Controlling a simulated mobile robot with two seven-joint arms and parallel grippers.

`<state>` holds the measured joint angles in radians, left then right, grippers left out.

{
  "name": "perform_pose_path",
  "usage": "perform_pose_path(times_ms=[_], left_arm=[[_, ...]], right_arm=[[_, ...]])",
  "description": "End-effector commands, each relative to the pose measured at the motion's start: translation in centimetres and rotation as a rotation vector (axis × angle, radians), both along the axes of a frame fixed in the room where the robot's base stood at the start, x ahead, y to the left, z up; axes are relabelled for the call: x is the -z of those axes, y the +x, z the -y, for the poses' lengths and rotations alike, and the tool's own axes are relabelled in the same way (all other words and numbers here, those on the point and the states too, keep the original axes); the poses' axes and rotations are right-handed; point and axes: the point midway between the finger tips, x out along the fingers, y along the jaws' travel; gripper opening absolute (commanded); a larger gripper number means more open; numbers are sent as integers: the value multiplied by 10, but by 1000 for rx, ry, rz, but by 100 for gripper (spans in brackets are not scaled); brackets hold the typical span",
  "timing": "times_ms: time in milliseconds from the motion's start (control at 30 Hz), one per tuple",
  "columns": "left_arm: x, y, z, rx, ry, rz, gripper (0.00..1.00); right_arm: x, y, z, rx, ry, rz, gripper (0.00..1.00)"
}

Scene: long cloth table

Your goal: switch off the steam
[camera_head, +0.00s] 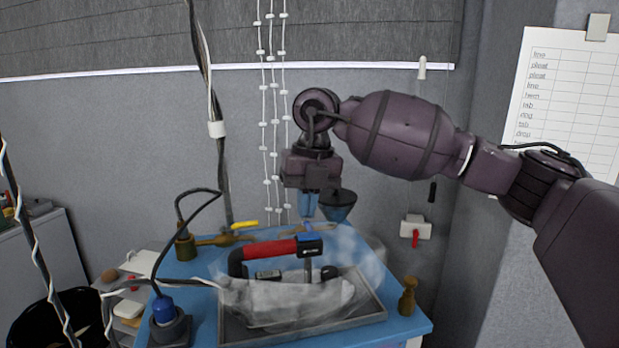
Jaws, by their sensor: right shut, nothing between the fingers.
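A steaming device with a red handle (270,249) and a dark head sits over a grey tray (372,312) on the blue table (405,326). Pale steam (355,258) hangs around it and blurs its lower part. A white wall box (416,220) with a red lever (415,240) pointing down is on the wall to the right. My right gripper (308,212) points down above the device, left of the wall box and apart from both. It is shut and empty. My left gripper is out of view.
A dark funnel-like cup (338,205) shows just right of my right gripper. A brass fitting (408,297) stands at the table's right edge. A blue plug-like part (164,310) with a black cable is at the left. Cords hang at the back.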

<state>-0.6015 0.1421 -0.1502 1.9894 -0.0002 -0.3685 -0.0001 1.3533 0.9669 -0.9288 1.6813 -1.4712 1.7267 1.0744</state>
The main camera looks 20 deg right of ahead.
Motion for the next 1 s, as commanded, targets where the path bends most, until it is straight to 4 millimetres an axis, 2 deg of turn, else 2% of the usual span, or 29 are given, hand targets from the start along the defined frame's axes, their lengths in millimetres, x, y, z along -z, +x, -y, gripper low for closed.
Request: perform_pose_path(times_ms=[100,300,1000], left_arm=[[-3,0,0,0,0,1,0],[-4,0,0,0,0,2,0],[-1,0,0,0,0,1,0]], right_arm=[[16,0,-2,-1,0,-2,0],[30,0,-4,0,0,0,0],[42,0,-7,-1,-1,-4,0]])
